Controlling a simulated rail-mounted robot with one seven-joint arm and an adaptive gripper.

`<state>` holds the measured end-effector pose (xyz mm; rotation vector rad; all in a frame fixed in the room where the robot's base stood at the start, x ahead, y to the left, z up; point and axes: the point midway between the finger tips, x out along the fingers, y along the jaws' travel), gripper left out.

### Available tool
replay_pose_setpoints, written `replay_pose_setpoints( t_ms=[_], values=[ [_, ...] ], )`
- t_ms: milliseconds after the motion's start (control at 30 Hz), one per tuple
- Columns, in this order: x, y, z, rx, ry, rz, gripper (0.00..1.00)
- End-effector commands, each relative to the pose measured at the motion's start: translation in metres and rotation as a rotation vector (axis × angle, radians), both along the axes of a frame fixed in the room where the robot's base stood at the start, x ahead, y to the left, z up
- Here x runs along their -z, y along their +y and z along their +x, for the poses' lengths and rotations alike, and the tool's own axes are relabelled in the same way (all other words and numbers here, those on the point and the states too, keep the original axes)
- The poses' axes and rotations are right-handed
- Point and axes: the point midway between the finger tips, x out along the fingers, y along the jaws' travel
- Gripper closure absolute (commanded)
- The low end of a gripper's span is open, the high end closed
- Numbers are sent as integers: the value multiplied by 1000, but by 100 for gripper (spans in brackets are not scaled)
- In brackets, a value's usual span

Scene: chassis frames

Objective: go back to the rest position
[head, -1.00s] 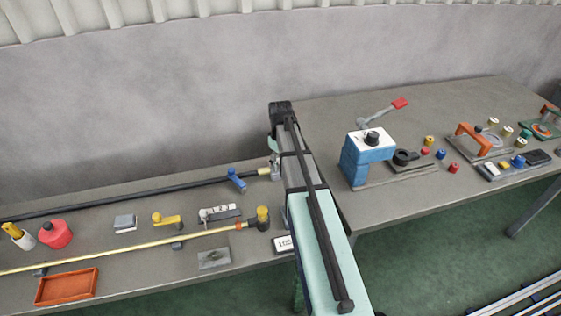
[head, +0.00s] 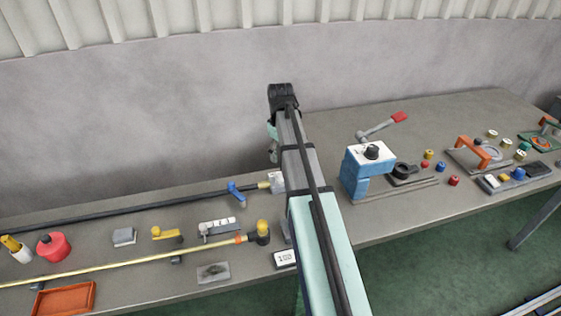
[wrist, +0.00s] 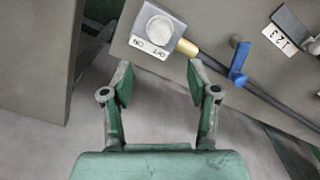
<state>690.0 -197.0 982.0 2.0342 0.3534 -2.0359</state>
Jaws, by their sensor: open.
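My gripper (wrist: 160,76) is open in the wrist view, with nothing between its fingers. It hangs above the wall-side edge of the bench (wrist: 90,45). A grey box with a round white knob (wrist: 158,27) and a label lies just beyond the fingertips, apart from them. In the head view my arm reaches up the middle of the picture toward the wall. The gripper shows only partly there, as a green piece beside the arm's end; its fingers are mostly hidden.
A dark pipe with a blue lever valve (wrist: 239,64) runs from the box. A blue block (head: 357,180) with a white top stands right of my arm. A red canister (head: 53,247), an orange tray (head: 64,299) and a yellow pipe (head: 130,263) are at left. The wall (head: 150,120) is behind.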

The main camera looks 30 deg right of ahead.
Motion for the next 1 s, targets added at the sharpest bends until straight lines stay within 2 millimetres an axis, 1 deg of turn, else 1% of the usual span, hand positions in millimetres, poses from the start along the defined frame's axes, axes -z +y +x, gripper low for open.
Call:
replay_pose_setpoints(
  t_ms=[100, 200, 567, 667, 767, 867, 967, 1000],
  values=[
    [-8, 0, 0, 0, -1, -1, 41],
    [-10, 0, 0, 0, 0, 0, 41],
    [-10, 0, 0, 0, 0, 0, 41],
    [-7, 5, 4, -4, -10, 1, 41],
    [1, 24, 19, -15, -46, 9, 41],
    [13, 58, 44, -32, -112, 25, 41],
    [26, 108, 75, -52, -202, 57, 41],
    [31, 131, 88, -58, -240, 73, 41]
  ],
)
